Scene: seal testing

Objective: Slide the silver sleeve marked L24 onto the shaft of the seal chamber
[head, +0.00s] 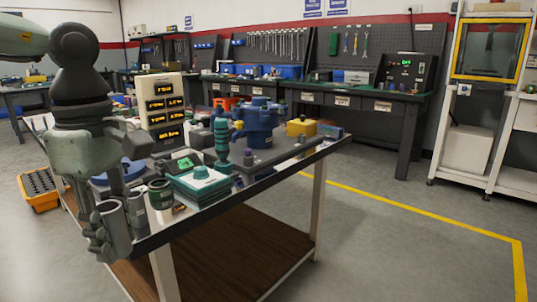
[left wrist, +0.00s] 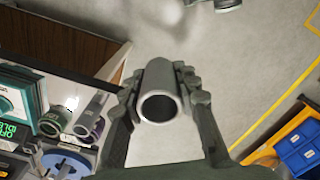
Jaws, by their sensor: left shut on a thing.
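My left gripper (head: 100,238) is at the near left corner of the bench, beyond its edge. It is shut on a silver sleeve (head: 117,230), a plain hollow tube held roughly upright. In the left wrist view the gripper's fingers (left wrist: 160,92) clasp the sleeve (left wrist: 158,75) from both sides, and its open bore faces the camera. No marking can be read on it. A second grey sleeve (head: 138,213) stands on the bench beside it. The blue seal chamber (head: 259,122) stands farther back on the bench, apart from the sleeve. My right gripper is not in view.
Between sleeve and chamber stand a dark green jar (head: 160,193), a teal-topped box (head: 201,183) and a tall teal fitting (head: 222,142). A display unit (head: 163,105) stands behind. The floor right of the bench is clear; an orange crate (head: 38,188) is at left.

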